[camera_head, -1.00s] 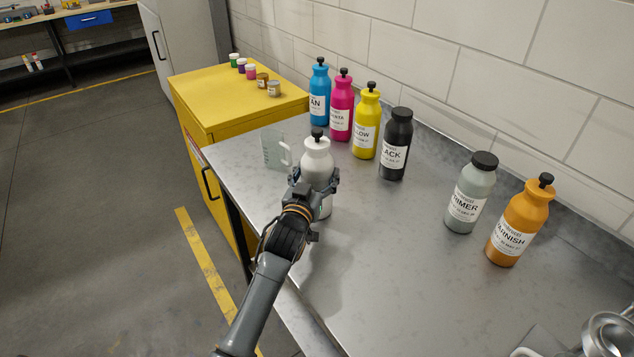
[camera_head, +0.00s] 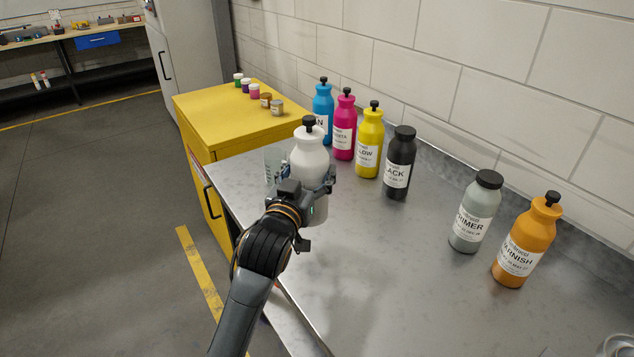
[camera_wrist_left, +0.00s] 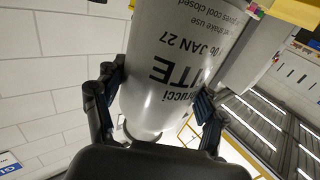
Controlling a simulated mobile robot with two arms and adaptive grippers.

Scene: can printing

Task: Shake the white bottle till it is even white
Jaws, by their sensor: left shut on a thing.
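The white bottle (camera_head: 310,158) with a black cap is in my left gripper (camera_head: 308,190), above the near left part of the steel table. It stands about upright in the head view. In the left wrist view the bottle (camera_wrist_left: 170,65) fills the space between the two fingers (camera_wrist_left: 155,100), and its label reads upside down. The fingers are shut on its body. The bottle's surface looks an even, pale white-grey; what is inside cannot be seen. My right gripper is not in view.
Behind stand cyan (camera_head: 323,103), magenta (camera_head: 344,128), yellow (camera_head: 369,145) and black (camera_head: 399,165) bottles. Primer (camera_head: 474,212) and varnish (camera_head: 527,245) bottles stand at right. A clear measuring jug (camera_head: 272,168) is just behind the held bottle. The table middle (camera_head: 400,260) is clear.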

